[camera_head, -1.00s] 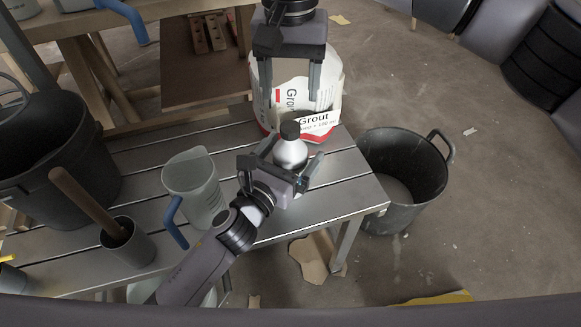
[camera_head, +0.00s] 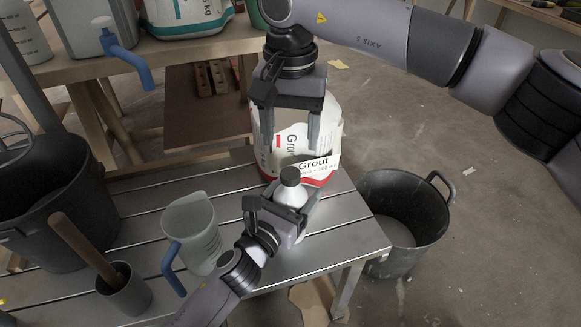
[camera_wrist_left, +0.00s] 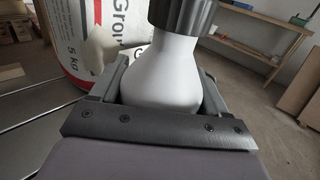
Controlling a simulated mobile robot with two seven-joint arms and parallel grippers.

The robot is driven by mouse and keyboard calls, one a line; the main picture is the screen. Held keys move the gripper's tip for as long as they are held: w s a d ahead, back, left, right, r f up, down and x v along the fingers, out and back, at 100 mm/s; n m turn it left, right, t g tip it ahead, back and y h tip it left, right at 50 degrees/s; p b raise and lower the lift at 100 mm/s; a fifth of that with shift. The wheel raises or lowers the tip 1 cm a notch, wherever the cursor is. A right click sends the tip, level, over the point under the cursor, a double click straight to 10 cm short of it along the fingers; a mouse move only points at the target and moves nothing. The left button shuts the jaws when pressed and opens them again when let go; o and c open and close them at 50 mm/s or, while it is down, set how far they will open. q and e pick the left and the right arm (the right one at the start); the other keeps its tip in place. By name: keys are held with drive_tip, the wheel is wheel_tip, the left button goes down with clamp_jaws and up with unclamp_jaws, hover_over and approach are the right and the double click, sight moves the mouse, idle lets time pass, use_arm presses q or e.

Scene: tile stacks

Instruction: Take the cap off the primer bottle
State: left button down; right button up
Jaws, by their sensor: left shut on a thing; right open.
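The primer bottle (camera_head: 289,193), white with a black cap (camera_head: 290,175), is upright at the right end of the slatted metal table (camera_head: 352,232). The cap is on the bottle. My left gripper (camera_head: 288,197) is shut around the bottle's body from the near side; the left wrist view shows the bottle's white shoulder (camera_wrist_left: 162,70) between the fingers and the ribbed dark cap (camera_wrist_left: 183,14) above. The bottle's lower part is hidden by the gripper. My right gripper (camera_head: 290,148) is open and empty, fingers pointing down, above and apart from the cap.
A grout bag (camera_head: 325,120) stands right behind the bottle. A translucent jug (camera_head: 195,228) with a blue handle is to the left. A grey cup (camera_head: 124,290) with a wooden-handled tool and a black bucket (camera_head: 45,190) are further left. Another bucket (camera_head: 412,215) stands on the floor at right.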

sight(290, 173)
drive_tip(key=m, duration=3.3)
drive_tip(key=shift+m, duration=0.4)
drive_tip(key=m, duration=0.4)
drive_tip(key=shift+m, duration=0.3)
drive_tip(key=m, duration=0.4)
drive_tip(key=shift+m, duration=0.3)
drive_tip(key=m, duration=0.5)
drive_tip(key=shift+f, duration=4.05)
